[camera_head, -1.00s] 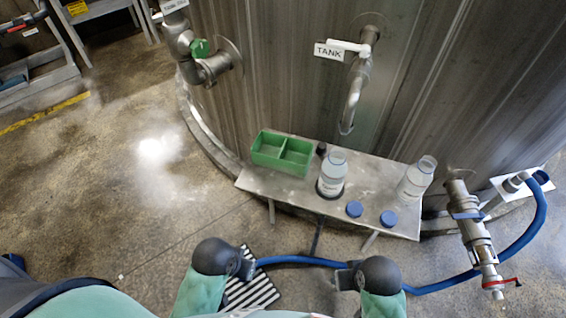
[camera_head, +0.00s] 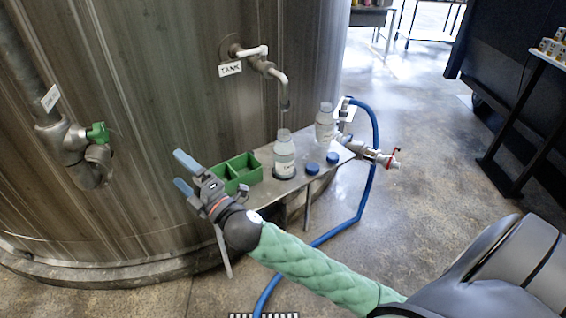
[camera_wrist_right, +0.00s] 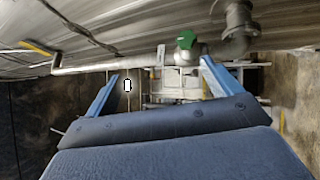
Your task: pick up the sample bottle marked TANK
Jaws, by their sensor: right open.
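Two clear sample bottles with pale labels stand on the steel shelf (camera_head: 262,192) in the head view: a nearer bottle (camera_head: 284,160) and a farther bottle (camera_head: 325,128). Both look upright and uncapped. Their label text is too small to read, so I cannot tell which is marked TANK. My right gripper (camera_head: 181,174) is open and empty, left of the green divided tray and clear of both bottles. Its blue fingers also show apart in the right wrist view (camera_wrist_right: 158,72), with no bottle between them. My left gripper is out of view.
The green tray (camera_head: 229,184) sits at the shelf's left end. A tap with a TANK sign (camera_head: 230,69) juts from the tank above. A green-handled valve (camera_head: 97,132) is at left. A blue hose (camera_head: 369,190) hangs at right.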

